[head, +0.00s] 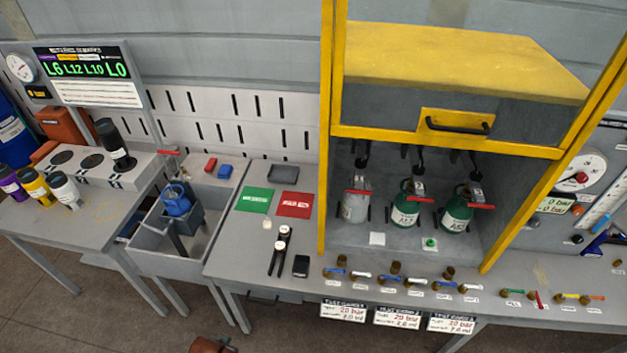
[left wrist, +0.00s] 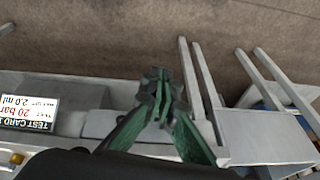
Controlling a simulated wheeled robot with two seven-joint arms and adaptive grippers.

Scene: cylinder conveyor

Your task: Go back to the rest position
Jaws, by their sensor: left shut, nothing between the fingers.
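My left gripper (left wrist: 161,85) shows in the left wrist view, dark grey with green finger parts. Its fingers are together with nothing between them. Behind it in that view are the bench edge, grey table legs and the brown floor, and it appears clear of the objects there. My right gripper is in neither view.
A grey bench carries a yellow-framed cabinet (head: 455,60) with several cylinders, including a green one (head: 457,215). Valves line its front edge, above hanging test cards (head: 343,311). Left are a sink (head: 165,262) and a rack table with dark, purple, yellow and white cylinders.

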